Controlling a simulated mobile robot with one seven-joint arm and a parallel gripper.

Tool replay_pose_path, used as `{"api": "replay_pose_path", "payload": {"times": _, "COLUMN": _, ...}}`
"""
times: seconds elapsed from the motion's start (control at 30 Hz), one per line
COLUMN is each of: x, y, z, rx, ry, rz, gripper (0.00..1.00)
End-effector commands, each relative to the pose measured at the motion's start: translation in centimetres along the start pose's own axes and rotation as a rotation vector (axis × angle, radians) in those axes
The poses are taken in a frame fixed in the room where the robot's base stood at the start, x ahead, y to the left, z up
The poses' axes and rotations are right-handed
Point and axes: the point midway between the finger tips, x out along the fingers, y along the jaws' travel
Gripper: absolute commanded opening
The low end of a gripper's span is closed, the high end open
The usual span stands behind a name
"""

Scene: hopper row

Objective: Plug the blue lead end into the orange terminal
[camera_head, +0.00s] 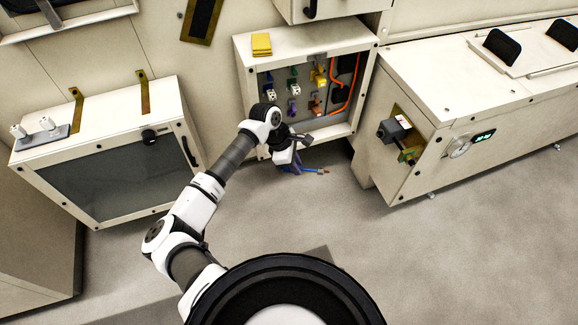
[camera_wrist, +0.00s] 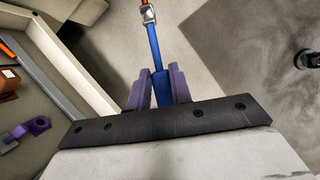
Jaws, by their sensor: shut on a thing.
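My gripper (camera_head: 298,168) is in front of and below the open cabinet's lower edge. In the wrist view its purple fingers (camera_wrist: 159,74) are shut on the blue lead end (camera_wrist: 154,45). The lead end points away from the fingers and has a metal collar and an orange-red tip. It also shows in the head view (camera_head: 312,170), held above the floor, apart from the cabinet. The orange terminal (camera_head: 316,104) appears at the lower right of the terminal panel. An orange block (camera_wrist: 6,84) at the left edge of the wrist view may be this terminal.
The cabinet (camera_head: 249,72) has a raised frame around its panel. Green, purple and yellow terminals and a looped orange cable (camera_head: 350,98) are inside. A purple terminal (camera_wrist: 34,127) shows in the wrist view. A machine bench (camera_head: 420,85) stands right, a glass-fronted cabinet (camera_head: 110,110) left. The floor between is clear.

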Motion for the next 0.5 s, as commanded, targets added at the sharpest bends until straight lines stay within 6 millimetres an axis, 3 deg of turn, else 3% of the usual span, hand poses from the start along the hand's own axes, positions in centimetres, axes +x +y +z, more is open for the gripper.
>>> {"api": "replay_pose_path", "payload": {"times": 0.03, "x": 1.2, "y": 0.3, "z": -0.3, "rx": -0.083, "ry": -0.004, "rz": 0.039, "gripper": 0.00}}
{"api": "replay_pose_path", "payload": {"times": 0.5, "x": 1.4, "y": 3.1, "z": -1.0, "rx": -0.950, "ry": 0.002, "rz": 0.401, "gripper": 0.00}}
